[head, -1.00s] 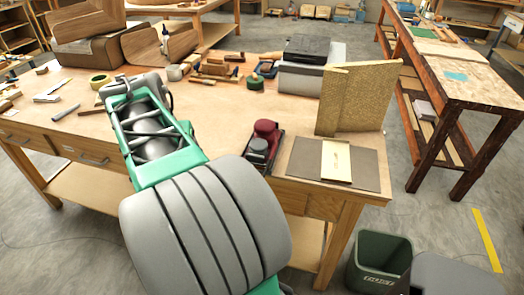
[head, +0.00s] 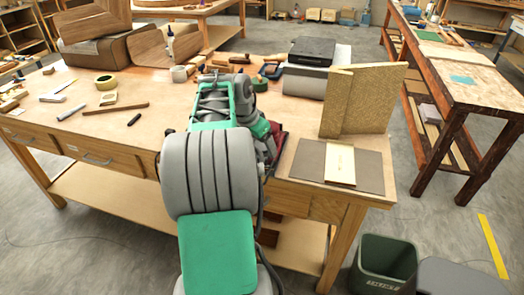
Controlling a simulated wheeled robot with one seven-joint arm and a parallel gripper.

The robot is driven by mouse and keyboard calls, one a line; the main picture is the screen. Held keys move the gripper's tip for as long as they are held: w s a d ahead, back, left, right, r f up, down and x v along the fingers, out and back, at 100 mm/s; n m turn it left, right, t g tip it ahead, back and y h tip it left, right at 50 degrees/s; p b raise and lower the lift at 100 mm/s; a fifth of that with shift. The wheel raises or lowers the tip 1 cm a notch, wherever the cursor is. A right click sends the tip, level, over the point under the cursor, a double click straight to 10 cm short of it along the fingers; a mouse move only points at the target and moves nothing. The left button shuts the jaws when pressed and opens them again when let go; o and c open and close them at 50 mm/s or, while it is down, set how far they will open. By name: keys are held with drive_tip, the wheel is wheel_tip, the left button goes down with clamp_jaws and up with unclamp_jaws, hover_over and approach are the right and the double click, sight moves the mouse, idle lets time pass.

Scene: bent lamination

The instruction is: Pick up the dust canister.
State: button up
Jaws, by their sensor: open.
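My arm (head: 215,165) reaches over the front of the workbench (head: 150,140) and hides much of what lies behind it. A dark red part (head: 281,139) shows just right of my arm's green section, on the bench left of the grey board. It belongs to the red and dark grey items seen there earlier. I cannot tell which of these is the dust canister, as most of that spot is hidden. My gripper's fingers do not show; they are hidden behind my arm.
A grey board with a pale strip (head: 340,163) lies at the bench's right end, before upright tan panels (head: 362,98). A grey and black box (head: 310,68) stands behind. Tape, a long stick and small tools lie at left. A green bin (head: 385,265) stands on the floor.

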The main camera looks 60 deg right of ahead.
drive_tip(key=shift+c, duration=0.4)
drive_tip(key=c, duration=1.6)
drive_tip(key=shift+r, duration=0.1)
drive_tip(key=shift+c, duration=0.2)
